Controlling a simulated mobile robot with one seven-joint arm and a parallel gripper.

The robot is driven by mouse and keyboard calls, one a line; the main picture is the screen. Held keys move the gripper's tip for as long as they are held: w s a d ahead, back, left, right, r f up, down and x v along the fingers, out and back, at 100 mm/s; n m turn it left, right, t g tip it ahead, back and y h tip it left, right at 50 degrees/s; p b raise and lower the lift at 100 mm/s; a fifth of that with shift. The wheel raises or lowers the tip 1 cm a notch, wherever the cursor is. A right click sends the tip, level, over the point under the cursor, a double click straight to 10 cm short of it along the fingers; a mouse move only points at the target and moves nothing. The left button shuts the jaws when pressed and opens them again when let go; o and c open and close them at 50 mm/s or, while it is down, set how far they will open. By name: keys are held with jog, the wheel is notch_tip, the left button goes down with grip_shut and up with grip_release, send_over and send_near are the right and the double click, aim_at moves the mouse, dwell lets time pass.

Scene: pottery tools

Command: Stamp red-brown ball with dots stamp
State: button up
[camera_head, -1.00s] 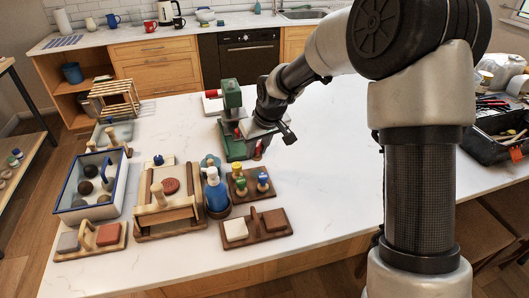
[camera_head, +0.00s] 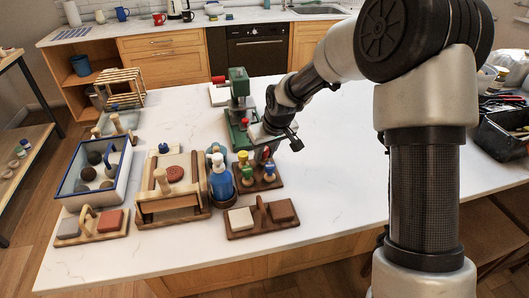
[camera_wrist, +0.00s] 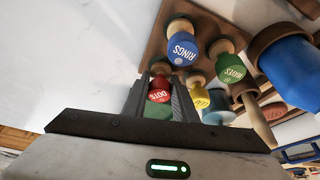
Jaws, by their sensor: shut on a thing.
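My gripper (camera_wrist: 158,102) is shut on the red dots stamp (camera_wrist: 160,84), whose red part carries the word DOTS. In the head view my gripper (camera_head: 265,150) is at the back edge of the wooden stamp rack (camera_head: 271,184). I cannot tell whether the stamp touches the rack. Blue, yellow and green stamps stand on the rack, including the blue rings stamp (camera_wrist: 182,48). A round, flat-looking red-brown clay piece (camera_head: 175,173) lies on the wooden board (camera_head: 148,193). Several dull balls lie in the blue-rimmed tray (camera_head: 66,184); their exact colours are unclear.
A blue bottle (camera_head: 221,183) stands left of the rack. A board with pale and brown blocks (camera_head: 262,217) lies in front. A green press (camera_head: 238,95) stands behind my gripper. Another block board (camera_head: 93,226) lies front left.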

jog(key=shift+f, duration=0.3)
jog(key=o, duration=1.1)
jog(key=v, duration=1.7)
jog(key=s+d+r+m+t+h+p, duration=0.15)
jog(key=s+d+r+m+p, duration=0.3)
jog(key=s+d+r, duration=0.65)
jog(key=shift+m+h, duration=0.35)
jog(key=shift+m, duration=0.4)
jog(key=s+d+p, duration=0.1)
jog(key=s, duration=0.4)
jog(key=s+r+p, duration=0.1)
jog(key=s, duration=0.3)
jog(key=s+d+r+p, duration=0.1)
jog(key=s, duration=0.4)
jog(key=shift+s+d, duration=0.3)
jog(key=shift+s, duration=0.05)
